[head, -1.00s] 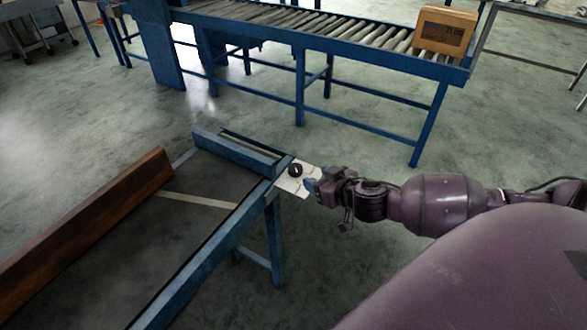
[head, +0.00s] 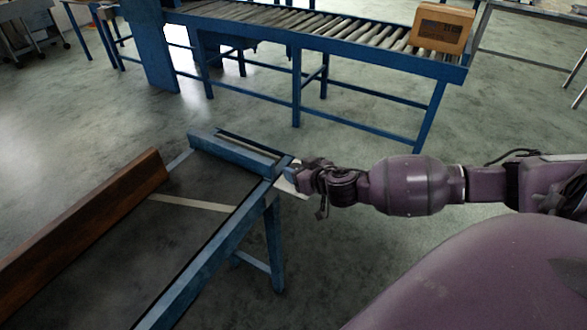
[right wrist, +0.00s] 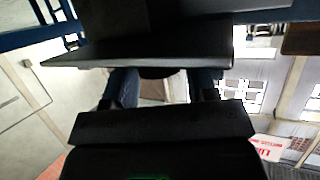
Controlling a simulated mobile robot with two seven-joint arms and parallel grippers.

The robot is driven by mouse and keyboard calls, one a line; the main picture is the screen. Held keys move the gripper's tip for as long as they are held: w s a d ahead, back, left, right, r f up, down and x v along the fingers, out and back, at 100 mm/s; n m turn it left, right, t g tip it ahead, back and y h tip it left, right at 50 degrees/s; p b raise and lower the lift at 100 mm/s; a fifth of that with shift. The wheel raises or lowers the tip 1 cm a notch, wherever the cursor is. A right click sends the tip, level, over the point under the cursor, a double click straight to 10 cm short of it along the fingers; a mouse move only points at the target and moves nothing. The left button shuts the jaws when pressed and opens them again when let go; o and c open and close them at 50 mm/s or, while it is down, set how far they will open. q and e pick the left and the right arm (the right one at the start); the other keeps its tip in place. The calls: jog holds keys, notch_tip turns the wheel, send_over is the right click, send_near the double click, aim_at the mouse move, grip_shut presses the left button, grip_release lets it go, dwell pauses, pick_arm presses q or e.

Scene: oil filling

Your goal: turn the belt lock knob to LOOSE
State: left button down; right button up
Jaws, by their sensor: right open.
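The belt lock knob was a dark round knob on a white plate (head: 290,187) at the corner of the blue belt frame; in the head view my right gripper (head: 291,172) now covers it. The gripper is at the plate, its arm reaching in from the right. In the right wrist view the two bluish fingers (right wrist: 163,88) stand apart. A dark rounded shape, probably the knob (right wrist: 158,73), shows between them, partly hidden by a dark bar. I cannot tell whether the fingers touch it. The knob's setting is not readable. My left gripper is not in view.
The blue-framed belt (head: 215,235) with a wooden side rail (head: 80,228) fills the lower left. A blue roller conveyor (head: 300,37) with a brown box (head: 442,27) stands at the back. The floor between them is clear.

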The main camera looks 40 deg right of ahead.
jog(key=shift+w+f, duration=0.25)
jog(key=shift+w, duration=0.35)
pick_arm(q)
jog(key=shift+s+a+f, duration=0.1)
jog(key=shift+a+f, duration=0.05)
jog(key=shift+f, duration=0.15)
pick_arm(e)
jog(key=shift+w, duration=0.1)
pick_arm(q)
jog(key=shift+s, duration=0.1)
pick_arm(e)
jog(key=c, duration=0.6)
